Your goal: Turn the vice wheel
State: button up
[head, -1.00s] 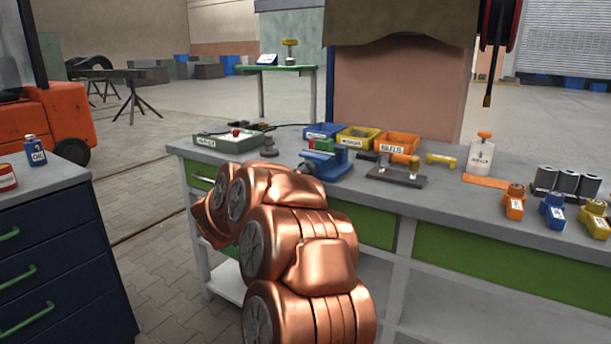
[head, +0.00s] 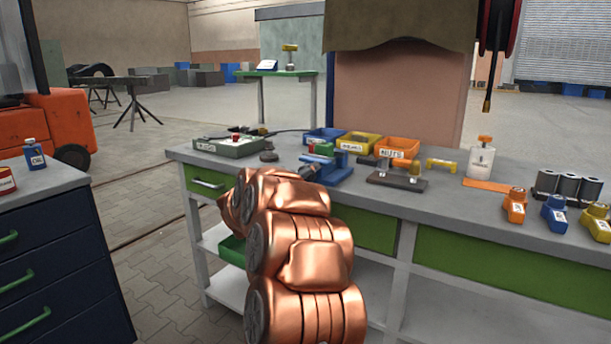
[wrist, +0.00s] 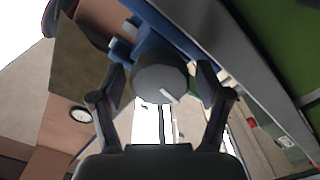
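The blue vice (head: 338,172) stands near the front edge of the grey workbench. Its round grey wheel (head: 309,172) faces the front, partly behind my copper-coloured arm. In the wrist view the wheel (wrist: 158,80) shows large, with a white mark on its face, and the vice's blue body (wrist: 152,38) is behind it. My gripper (wrist: 161,84) is open, with one dark finger on each side of the wheel. A narrow gap seems to show on both sides, so I see no clear contact. In the head view my arm hides the gripper.
A control box (head: 228,146) is left of the vice. Blue, yellow and orange bins (head: 398,147) stand behind it. A board with a hammer-like tool (head: 397,181) lies close on its right. A dark blue drawer cabinet (head: 60,262) stands left, across an open floor gap.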

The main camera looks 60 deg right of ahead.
jog(key=c, duration=1)
jog(key=shift+o, duration=0.2)
jog(key=shift+m, duration=0.3)
